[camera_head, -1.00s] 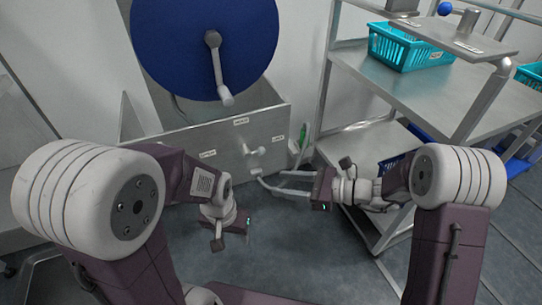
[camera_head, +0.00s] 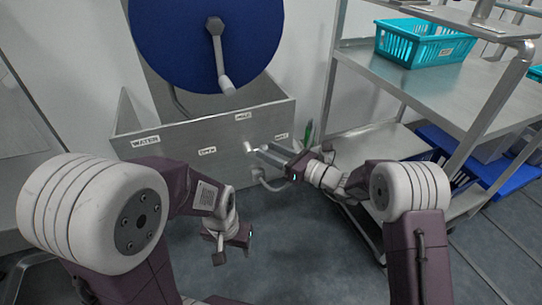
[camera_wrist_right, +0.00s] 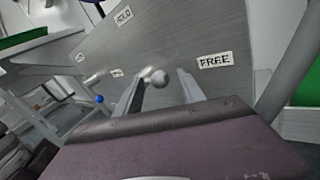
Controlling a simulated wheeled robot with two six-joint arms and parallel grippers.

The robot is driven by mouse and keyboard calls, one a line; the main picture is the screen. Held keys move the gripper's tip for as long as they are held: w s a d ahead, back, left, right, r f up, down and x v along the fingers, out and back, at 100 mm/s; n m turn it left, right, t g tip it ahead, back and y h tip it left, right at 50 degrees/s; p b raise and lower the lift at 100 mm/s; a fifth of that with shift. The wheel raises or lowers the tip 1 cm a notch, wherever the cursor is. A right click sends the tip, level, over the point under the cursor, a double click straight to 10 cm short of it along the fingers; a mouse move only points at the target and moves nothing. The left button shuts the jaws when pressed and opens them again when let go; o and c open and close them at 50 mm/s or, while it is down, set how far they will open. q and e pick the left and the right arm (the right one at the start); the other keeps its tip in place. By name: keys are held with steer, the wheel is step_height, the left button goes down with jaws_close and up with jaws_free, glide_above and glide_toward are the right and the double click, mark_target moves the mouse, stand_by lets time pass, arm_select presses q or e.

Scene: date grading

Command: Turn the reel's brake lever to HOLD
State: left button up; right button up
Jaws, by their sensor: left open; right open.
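The blue reel (camera_head: 175,45) with its grey crank stands behind a grey metal panel (camera_head: 180,142). The pale brake lever (camera_head: 250,147) is on the panel's right part, below the HOLD label (camera_head: 242,116) and left of the FREE label (camera_head: 281,136). In the right wrist view its rounded knob (camera_wrist_right: 155,76) shows between my right gripper's two fingers (camera_wrist_right: 162,88), with the FREE label (camera_wrist_right: 215,60) to the right. My right gripper (camera_head: 268,154) is open at the lever; I cannot tell whether it touches. My left gripper (camera_head: 228,245) is open and empty, low in front of the panel.
WATER (camera_head: 145,141) and OPEN (camera_head: 207,151) labels are on the panel's left part. A metal shelf rack (camera_head: 440,85) with a teal basket (camera_head: 425,45) stands at right. Floor before the panel is clear.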

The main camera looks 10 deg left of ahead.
jaws_close()
steer(key=shift+r, duration=0.1)
steer(key=shift+s+a+r+n+t+h+p, duration=0.5)
steer(key=shift+a+r+n+h+p, duration=0.4)
steer(key=shift+n+h, duration=0.9)
steer(key=shift+s+a+r+n+t+h+p, duration=0.3)
steer(key=shift+s+a+r+n+h+p, duration=0.6)
steer(key=shift+n+h, duration=0.9)
steer(key=shift+s+a+r+n+t+h+p, duration=0.4)
steer(key=shift+a+r+n+h+p, duration=0.5)
steer(key=shift+n+h, duration=0.9)
steer(key=shift+d+r+n, duration=0.15)
steer(key=shift+r+n, duration=0.05)
steer(key=shift+n, duration=0.1)
